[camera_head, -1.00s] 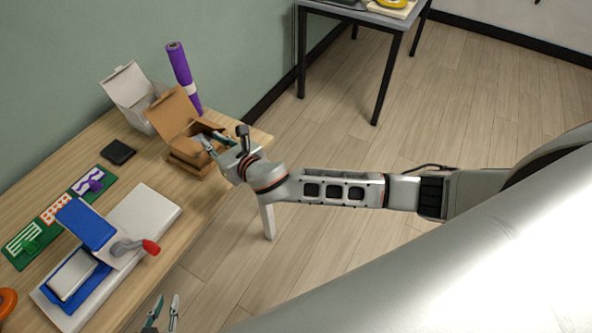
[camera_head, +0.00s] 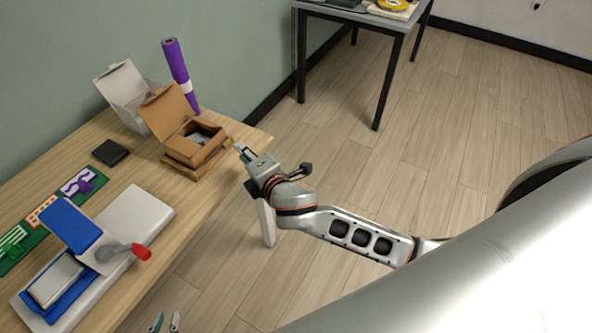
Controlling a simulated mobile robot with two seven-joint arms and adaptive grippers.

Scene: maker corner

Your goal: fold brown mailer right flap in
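The brown mailer (camera_head: 186,158) is an open cardboard box near the table's right edge, its lid (camera_head: 167,111) raised at the back left. A grey item (camera_head: 199,138) shows inside it. The right flap is too small to make out clearly against the right wall. My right gripper (camera_head: 241,149) is just right of the mailer, apart from it, above the table's edge. Its fingers are seen nearly end-on, so their gap is unclear. My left gripper (camera_head: 165,323) is at the bottom edge, fingers apart and empty, far from the mailer.
A white open box (camera_head: 123,88) and a purple roll (camera_head: 176,66) stand behind the mailer. A black block (camera_head: 110,152) lies to the left. A blue press with a red-tipped lever (camera_head: 141,251) stands at the front. Floor lies right of the table (camera_head: 194,208).

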